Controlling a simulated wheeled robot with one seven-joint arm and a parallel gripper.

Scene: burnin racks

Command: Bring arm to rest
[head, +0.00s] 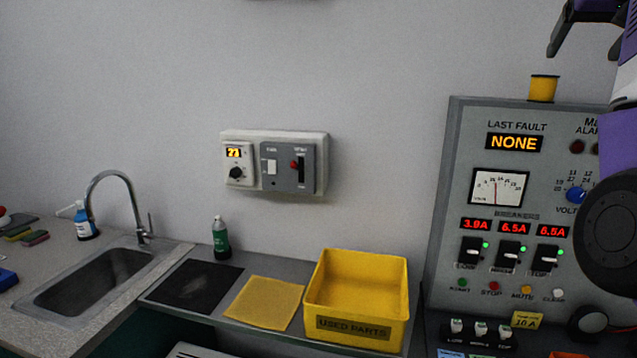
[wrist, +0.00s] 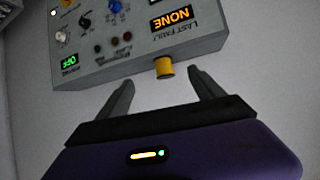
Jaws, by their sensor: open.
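My gripper (head: 586,38) shows at the top right of the head view, above the grey control panel (head: 455,180). In the wrist view my gripper (wrist: 163,92) has its two dark fingers spread wide with nothing between them. The panel (wrist: 125,55) appears upside down beyond the fingers. A yellow cylinder (head: 543,88) stands on top of the panel, below my gripper in the head view. The cylinder also shows in the wrist view (wrist: 164,67), beyond the gap between the fingertips. My purple and black arm covers the panel's right side in the head view.
A yellow bin marked USED PARTS (head: 362,327) stands on the counter left of the panel. Beside it are a yellow cloth (head: 262,302), a dark mat (head: 196,284) and a green bottle (head: 220,240). A sink (head: 85,280) is at the left. A switch box (head: 292,165) hangs on the wall.

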